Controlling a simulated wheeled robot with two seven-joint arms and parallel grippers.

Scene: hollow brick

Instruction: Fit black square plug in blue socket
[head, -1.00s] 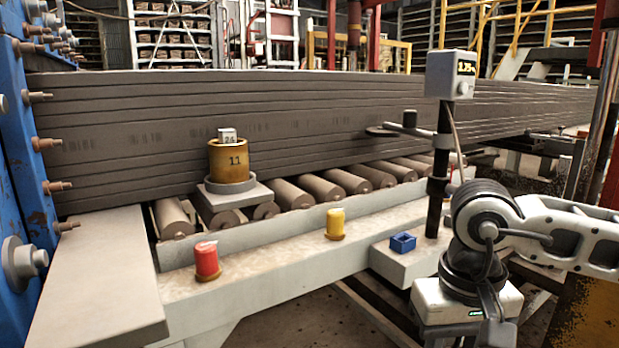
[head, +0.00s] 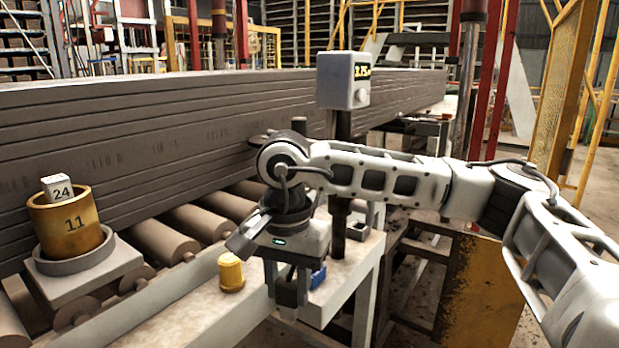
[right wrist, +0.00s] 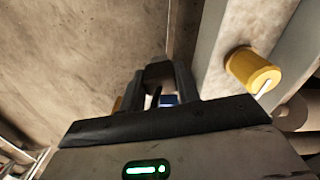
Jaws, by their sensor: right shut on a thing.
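My right gripper (head: 290,296) points down over the front bench and is shut on a dark piece, which I take to be the black square plug (right wrist: 159,72). The plug shows between the fingertips in the right wrist view; the fingers hide most of it, so its exact shape is unclear. The blue socket (head: 318,277) is just right of the fingers in the head view and partly hidden by them. A bit of blue (right wrist: 168,100) shows between the fingers in the wrist view. I cannot tell any contact between plug and socket. My left gripper is not in view.
A yellow plug (head: 231,272) stands on the bench left of my right gripper. A gold cup (head: 70,225) marked 11 holds a white block (head: 57,188) marked 24. A grey display box (head: 343,80) on a dark post stands close behind my right arm.

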